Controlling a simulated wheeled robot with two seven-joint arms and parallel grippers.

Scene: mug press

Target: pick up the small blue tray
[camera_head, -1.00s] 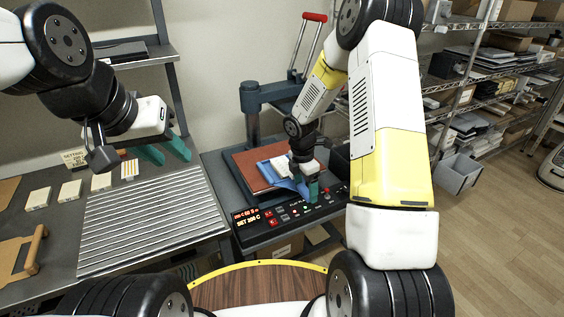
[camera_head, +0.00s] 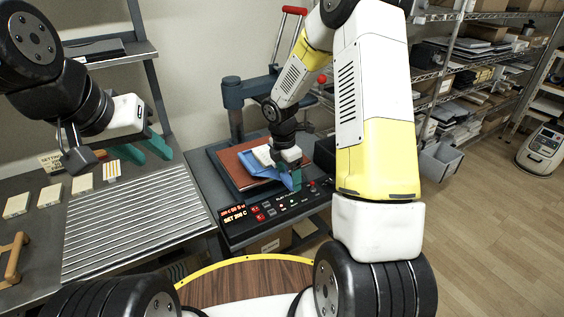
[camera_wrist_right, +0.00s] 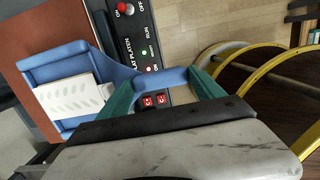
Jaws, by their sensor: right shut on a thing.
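The small blue tray (camera_head: 262,171) is over the red-brown pad of the press in the head view. My left gripper (camera_head: 154,156) is open and empty above the ridged metal rack, at the left.
The red-brown pad (camera_head: 226,158) sits behind the control panel (camera_head: 270,209) with its lit display. The press column (camera_head: 234,105) and red-handled lever (camera_head: 294,11) stand behind. The ridged rack (camera_head: 130,220) and several pale blocks (camera_head: 50,195) lie left. Shelves line the right wall.

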